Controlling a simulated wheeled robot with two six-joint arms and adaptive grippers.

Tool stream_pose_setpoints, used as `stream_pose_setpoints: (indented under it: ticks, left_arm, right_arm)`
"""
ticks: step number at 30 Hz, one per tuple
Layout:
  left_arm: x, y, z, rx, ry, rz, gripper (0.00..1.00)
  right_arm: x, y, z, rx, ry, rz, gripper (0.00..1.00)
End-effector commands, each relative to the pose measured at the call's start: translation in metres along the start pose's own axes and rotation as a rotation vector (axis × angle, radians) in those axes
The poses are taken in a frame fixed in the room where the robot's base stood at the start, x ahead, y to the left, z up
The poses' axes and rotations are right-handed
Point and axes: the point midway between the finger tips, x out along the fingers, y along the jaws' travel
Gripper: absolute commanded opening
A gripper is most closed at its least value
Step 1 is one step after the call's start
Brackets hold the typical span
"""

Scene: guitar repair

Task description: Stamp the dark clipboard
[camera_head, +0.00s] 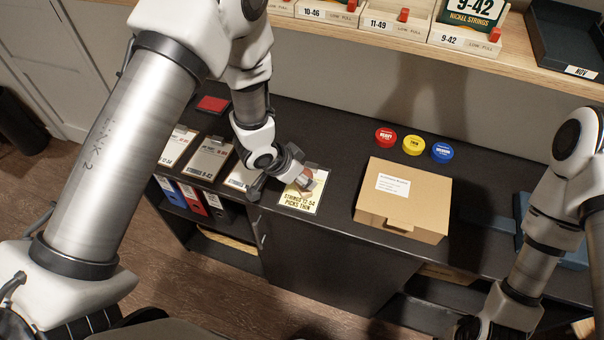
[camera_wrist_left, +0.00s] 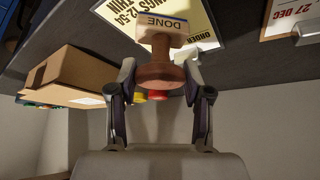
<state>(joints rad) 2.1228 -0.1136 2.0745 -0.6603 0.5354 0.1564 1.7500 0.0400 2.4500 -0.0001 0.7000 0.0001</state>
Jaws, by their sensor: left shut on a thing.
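My left gripper (camera_head: 298,172) is shut on a wooden stamp (camera_wrist_left: 161,68) with a pale block marked DONE. The stamp, also partly visible in the head view (camera_head: 306,183), is over a yellow-edged order sheet (camera_head: 300,202) reading STRINGS 12-54, PICKS THIN. I cannot tell whether it touches the sheet. Clipboards with papers (camera_head: 209,157) lie in a row left of the gripper, one partly hidden by my arm. Which one is the dark clipboard is not clear. My right gripper (camera_head: 472,328) is at the lower edge, mostly cut off.
A red ink pad (camera_head: 213,103) lies behind the clipboards. A cardboard box (camera_head: 405,200) stands right of the sheet, with red, yellow and blue round tins (camera_head: 414,145) behind it. A shelf (camera_head: 350,28) with string boxes runs above. Binders (camera_head: 192,197) stand below the counter.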

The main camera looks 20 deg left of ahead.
Motion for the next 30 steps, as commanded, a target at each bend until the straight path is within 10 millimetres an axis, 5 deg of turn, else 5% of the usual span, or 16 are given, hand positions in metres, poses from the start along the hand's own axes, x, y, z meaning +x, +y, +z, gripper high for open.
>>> stream_pose_setpoints:
  ticks: [21,30]
  left_arm:
    - [-0.059,0.001,-0.035,0.000,-0.001,0.000,0.27]
    - [-0.060,0.001,-0.035,0.000,-0.001,0.000,0.27]
  right_arm:
    - [-0.067,-0.001,0.000,0.000,0.000,0.000,0.40]
    - [-0.067,-0.001,0.000,0.000,0.000,0.000,0.40]
